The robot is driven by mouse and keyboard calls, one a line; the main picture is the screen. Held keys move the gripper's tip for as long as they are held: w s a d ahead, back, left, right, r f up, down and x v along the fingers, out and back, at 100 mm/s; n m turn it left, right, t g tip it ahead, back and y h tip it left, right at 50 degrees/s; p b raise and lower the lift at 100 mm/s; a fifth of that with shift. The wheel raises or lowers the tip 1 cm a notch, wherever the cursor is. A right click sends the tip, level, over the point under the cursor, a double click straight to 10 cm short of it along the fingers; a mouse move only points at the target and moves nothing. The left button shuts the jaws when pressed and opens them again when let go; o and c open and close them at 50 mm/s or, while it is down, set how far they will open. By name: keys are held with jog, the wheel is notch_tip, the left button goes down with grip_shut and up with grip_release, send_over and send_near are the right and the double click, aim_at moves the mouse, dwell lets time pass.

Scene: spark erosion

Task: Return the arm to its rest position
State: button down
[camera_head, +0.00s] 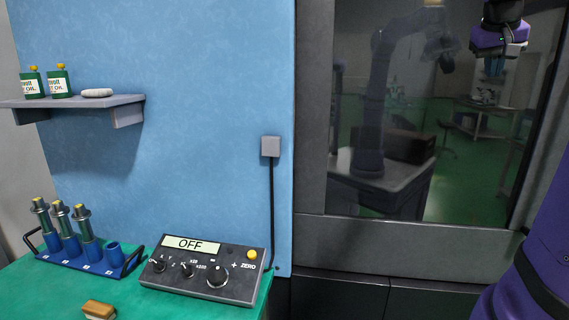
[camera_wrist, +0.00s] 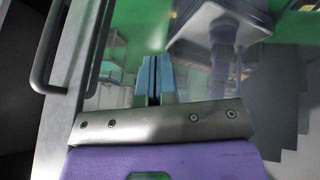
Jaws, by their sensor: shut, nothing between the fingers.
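My gripper (camera_wrist: 154,62) shows in the wrist view, with its two blue-grey fingers together and nothing between them. It points toward a glass pane that carries reflections. A purple link of my arm fills the lower right edge of the head view.
A dark door handle (camera_wrist: 47,50) stands left of the fingers in the wrist view. The green bench (camera_head: 50,292) holds a control box (camera_head: 205,270) reading OFF, a blue rack (camera_head: 75,262) with tools, and a small brown block (camera_head: 99,310). A shelf (camera_head: 75,102) holds two oil cans.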

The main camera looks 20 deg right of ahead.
jog(key=s+a+f+n+t+y, duration=0.15)
jog(key=a+f, duration=0.25)
jog(key=a, duration=0.6)
jog(key=s+a+f+n+y, duration=0.15)
jog(key=a+f, duration=0.25)
jog(key=a, duration=0.6)
jog(key=a+f+n+t+y, duration=0.1)
jog(key=a+f+n, duration=0.15)
jog(key=a, duration=0.75)
jog(key=s+a+f+n+y, duration=0.1)
jog(key=s+a+f+n, duration=0.1)
jog(key=s+a+f, duration=0.5)
jog(key=shift+a+f, duration=0.9)
